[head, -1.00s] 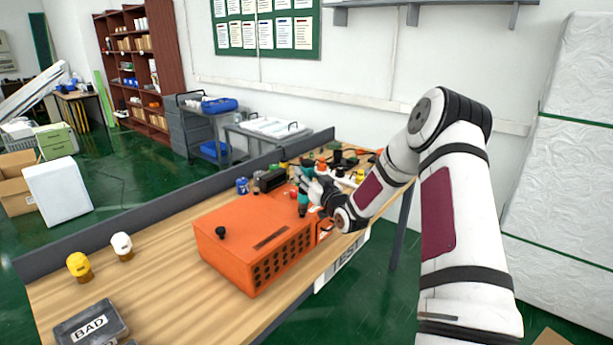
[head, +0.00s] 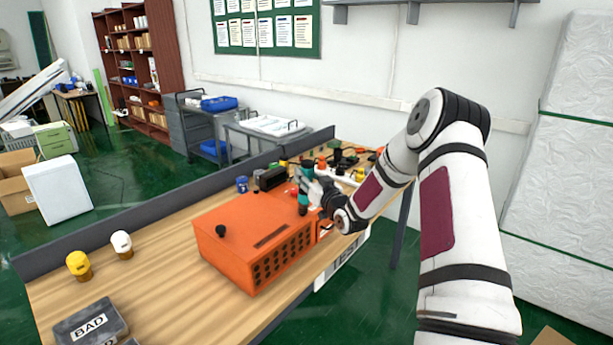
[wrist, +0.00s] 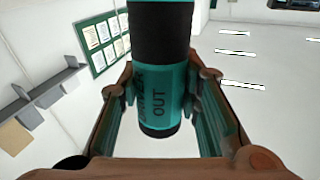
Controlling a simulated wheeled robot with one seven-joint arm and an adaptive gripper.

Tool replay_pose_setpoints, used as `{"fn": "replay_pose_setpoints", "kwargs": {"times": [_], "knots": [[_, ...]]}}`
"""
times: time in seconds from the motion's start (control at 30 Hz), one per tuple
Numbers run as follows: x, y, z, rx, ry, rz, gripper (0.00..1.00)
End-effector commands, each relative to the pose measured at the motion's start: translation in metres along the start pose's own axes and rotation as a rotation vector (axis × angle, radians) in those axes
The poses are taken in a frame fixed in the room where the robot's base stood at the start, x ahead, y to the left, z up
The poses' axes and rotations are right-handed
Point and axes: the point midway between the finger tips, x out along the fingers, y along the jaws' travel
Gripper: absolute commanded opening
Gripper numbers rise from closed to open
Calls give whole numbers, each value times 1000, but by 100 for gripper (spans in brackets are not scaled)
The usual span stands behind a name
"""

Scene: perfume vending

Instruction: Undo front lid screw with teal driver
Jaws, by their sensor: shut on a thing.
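The teal and black driver (wrist: 160,75) is held between the fingers of my gripper (wrist: 160,95), with the word OUT showing on its teal band in the wrist view. In the head view my gripper (head: 310,188) is at the far right end of the orange box, and the driver (head: 303,206) appears upright there, with its lower end near the lid. The orange box (head: 250,222) has a slotted lid and a perforated side. A black knob-like screw (head: 220,231) stands on the lid's near left part. Whether the driver's tip touches a screw cannot be seen.
The wooden bench (head: 160,290) also holds a yellow-topped piece (head: 78,263), a white-topped piece (head: 121,243) and a dark BAD box (head: 92,325). A blue container (head: 242,184), a black case (head: 271,179) and several small items crowd beyond the box. A grey rail edges the back.

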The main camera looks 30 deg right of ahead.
Motion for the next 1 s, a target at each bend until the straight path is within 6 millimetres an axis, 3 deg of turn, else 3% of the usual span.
{"fn": "replay_pose_setpoints", "kwargs": {"times": [1.0], "knots": [[0,0,9,0,0,-1,0]]}}
